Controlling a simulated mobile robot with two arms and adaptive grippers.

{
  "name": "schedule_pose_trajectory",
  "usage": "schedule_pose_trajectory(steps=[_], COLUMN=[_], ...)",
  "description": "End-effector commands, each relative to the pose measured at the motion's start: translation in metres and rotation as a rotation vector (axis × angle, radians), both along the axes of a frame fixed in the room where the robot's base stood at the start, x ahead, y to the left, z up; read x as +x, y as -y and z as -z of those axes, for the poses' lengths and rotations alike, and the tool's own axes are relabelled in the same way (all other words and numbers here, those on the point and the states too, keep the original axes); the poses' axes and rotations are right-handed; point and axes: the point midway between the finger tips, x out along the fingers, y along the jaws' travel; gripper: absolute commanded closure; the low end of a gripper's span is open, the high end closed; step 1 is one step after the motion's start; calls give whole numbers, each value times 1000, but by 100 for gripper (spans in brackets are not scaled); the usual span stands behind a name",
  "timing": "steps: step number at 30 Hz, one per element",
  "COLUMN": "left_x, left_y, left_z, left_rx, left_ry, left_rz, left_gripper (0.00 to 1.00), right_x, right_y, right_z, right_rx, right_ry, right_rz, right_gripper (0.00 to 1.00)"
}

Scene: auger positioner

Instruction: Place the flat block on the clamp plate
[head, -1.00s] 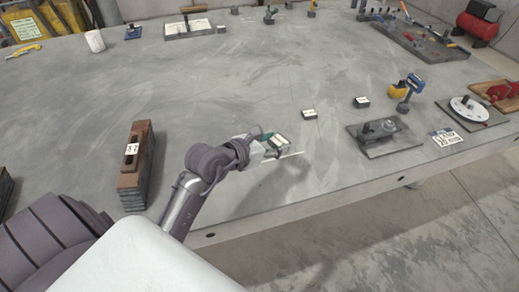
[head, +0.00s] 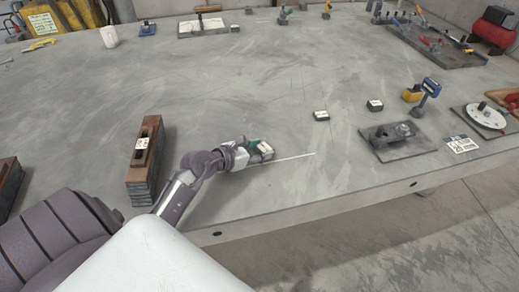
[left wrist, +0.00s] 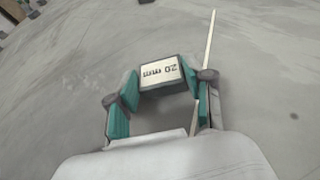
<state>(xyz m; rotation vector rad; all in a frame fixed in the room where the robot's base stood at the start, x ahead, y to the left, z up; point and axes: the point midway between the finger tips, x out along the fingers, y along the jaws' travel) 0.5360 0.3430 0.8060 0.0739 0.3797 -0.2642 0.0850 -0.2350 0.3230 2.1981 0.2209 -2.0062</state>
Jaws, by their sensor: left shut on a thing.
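A dark block with a white label reading 20 mm (left wrist: 160,72) sits between the teal fingertips of my left gripper (left wrist: 162,88), which is shut on it. In the head view my left gripper (head: 256,150) is over the front middle of the bench with this block (head: 264,148). The clamp plate (head: 418,151) is the dark plate with a clamp on it, well to the right of the gripper and apart from it. My right gripper is not in view.
A thin pale strip (head: 290,158) runs beside the gripper. A brown stack (head: 145,172) stands left of it. A round dial (head: 486,115) is far right. The bench middle is clear.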

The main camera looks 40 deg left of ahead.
Motion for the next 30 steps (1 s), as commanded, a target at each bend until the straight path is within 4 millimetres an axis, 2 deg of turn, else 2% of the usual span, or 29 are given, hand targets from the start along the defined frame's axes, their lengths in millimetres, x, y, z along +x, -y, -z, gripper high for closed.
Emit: schedule_pose_trajectory(steps=[7,8,12,23,26,30], left_x=[0,0,0,-1,-12,-38], left_y=[0,0,0,0,-4,-10], left_z=[3,3,2,-3,-5,-15], left_rx=[0,0,0,0,2,3], left_ry=[3,0,0,0,-2,-2], left_rz=[0,0,0,0,-1,1], left_gripper=[100,43,23,23,23,23], right_x=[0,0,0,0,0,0], right_y=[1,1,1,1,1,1], right_z=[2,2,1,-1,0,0], right_rx=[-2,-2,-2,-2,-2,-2], right_ry=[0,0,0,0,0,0], right_rz=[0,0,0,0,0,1], right_gripper=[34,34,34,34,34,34])
